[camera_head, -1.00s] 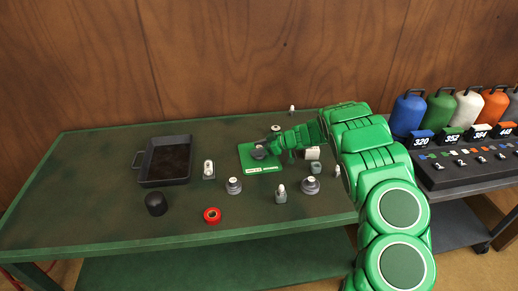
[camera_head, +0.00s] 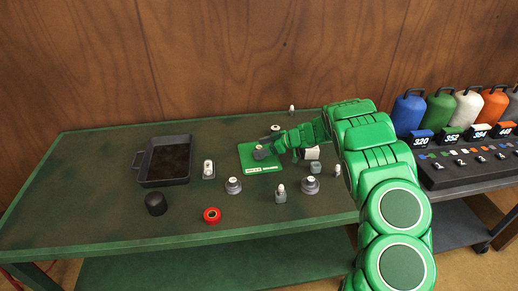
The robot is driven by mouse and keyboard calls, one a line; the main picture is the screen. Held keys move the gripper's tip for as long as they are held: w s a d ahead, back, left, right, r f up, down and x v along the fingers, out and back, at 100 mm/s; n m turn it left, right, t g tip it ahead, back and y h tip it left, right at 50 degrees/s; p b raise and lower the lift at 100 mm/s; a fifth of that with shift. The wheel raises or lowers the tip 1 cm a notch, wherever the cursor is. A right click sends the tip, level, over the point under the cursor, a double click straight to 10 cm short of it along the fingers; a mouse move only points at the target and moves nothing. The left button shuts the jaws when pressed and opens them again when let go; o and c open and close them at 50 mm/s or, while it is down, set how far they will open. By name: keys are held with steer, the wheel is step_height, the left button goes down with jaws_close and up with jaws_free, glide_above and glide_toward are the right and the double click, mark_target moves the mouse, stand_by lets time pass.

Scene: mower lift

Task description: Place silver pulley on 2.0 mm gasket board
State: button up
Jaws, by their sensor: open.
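The green gasket board (camera_head: 264,168) lies flat on the workbench, with small white labels along its front edge. A small dark silver-grey pulley (camera_head: 260,154) sits on the board, near its middle. My gripper (camera_head: 268,142) is open at the far right part of the board, just above and beside the pulley. Whether a finger still touches the pulley is too small to tell. My green arm hides part of the bench on the right.
A black tray (camera_head: 147,175) stands at the left, with a black cylinder (camera_head: 155,204) and a red ring (camera_head: 212,215) in front. Coloured canisters (camera_head: 409,112) stand on the right cart.

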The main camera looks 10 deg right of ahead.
steer(key=v, duration=1)
